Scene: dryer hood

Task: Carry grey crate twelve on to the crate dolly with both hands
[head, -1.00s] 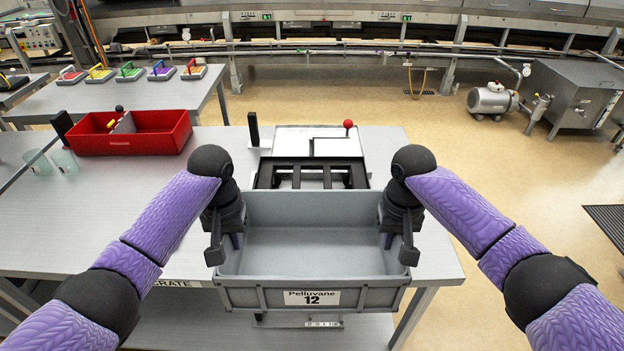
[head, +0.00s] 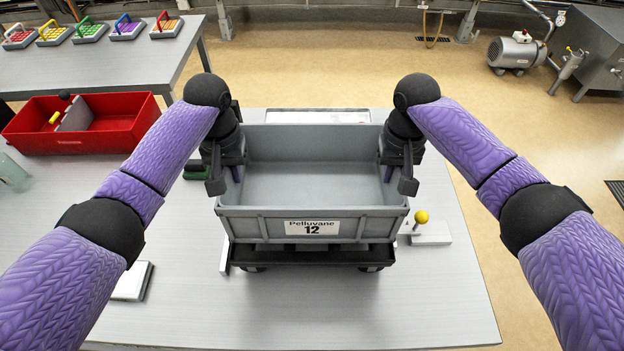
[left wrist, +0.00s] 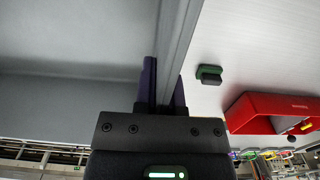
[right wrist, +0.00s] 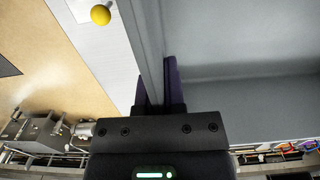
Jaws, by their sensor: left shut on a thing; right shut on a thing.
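Grey crate twelve (head: 312,226), an empty open box with a white "Pelluvane 12" label, is held level in the middle of the head view. My left gripper (head: 236,173) is shut on its left wall and my right gripper (head: 389,172) on its right wall. The wrist views show the fingers of the left (left wrist: 162,88) and right (right wrist: 158,88) grippers around the crate walls. The black crate dolly (head: 310,257), with casters, is directly below the crate. The crate hides most of it, and I cannot tell whether they touch.
The grey table (head: 420,300) has bare room in front and at right. A yellow-knobbed block (head: 430,238) stands right of the dolly, a green-based item (head: 195,170) at left. A red divided bin (head: 105,140) is further left. A pale flat block (head: 132,281) lies front left.

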